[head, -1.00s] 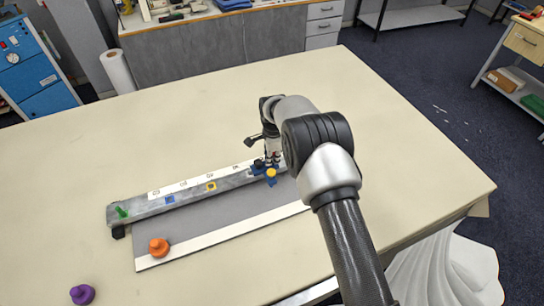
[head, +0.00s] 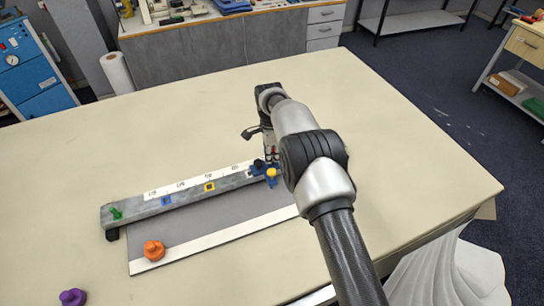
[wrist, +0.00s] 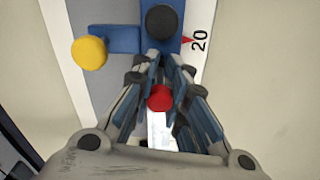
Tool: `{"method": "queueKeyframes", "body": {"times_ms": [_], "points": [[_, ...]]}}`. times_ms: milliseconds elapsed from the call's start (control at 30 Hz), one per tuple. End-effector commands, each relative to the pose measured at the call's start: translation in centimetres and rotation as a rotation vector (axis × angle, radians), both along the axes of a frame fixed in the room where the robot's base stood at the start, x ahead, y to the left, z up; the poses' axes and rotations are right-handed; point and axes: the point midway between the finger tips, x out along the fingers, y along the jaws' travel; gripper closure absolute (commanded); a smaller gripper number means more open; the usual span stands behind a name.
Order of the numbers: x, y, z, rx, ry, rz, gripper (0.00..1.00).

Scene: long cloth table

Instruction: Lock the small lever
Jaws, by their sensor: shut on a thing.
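A long grey rail (head: 185,200) with a white numbered scale lies on the table. A blue carriage (wrist: 118,40) sits on it at the right, beside the "20" mark and a red pointer. The carriage bears a yellow knob (wrist: 89,53), also in the head view (head: 271,173), and a black knob (wrist: 163,22). My gripper (wrist: 158,64) is over the carriage, its fingers closed in around a small red-topped piece (wrist: 159,97), probably the small lever. The fingers hide most of it, and I cannot tell its angle.
An orange knob (head: 154,250) stands on the grey board by the rail. A purple knob (head: 72,297) is at the table's front left. A green peg (head: 116,213) marks the rail's left end. The table behind the rail is clear.

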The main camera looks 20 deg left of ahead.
Motion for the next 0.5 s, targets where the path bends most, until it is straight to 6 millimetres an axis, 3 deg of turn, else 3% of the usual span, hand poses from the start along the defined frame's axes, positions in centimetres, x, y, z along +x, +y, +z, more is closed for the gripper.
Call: {"method": "queueKeyframes", "body": {"times_ms": [33,67,100,400,500], "points": [[0.02,0.00,0.04,0.000,-0.001,0.000,1.00],[0.01,0.00,0.04,0.000,-0.001,0.000,0.87],[0.01,0.00,0.04,0.000,-0.001,0.000,0.84],[0.00,-0.01,0.02,0.000,0.000,0.000,0.64],[-0.01,0.00,0.02,0.000,0.000,0.000,0.62]]}}
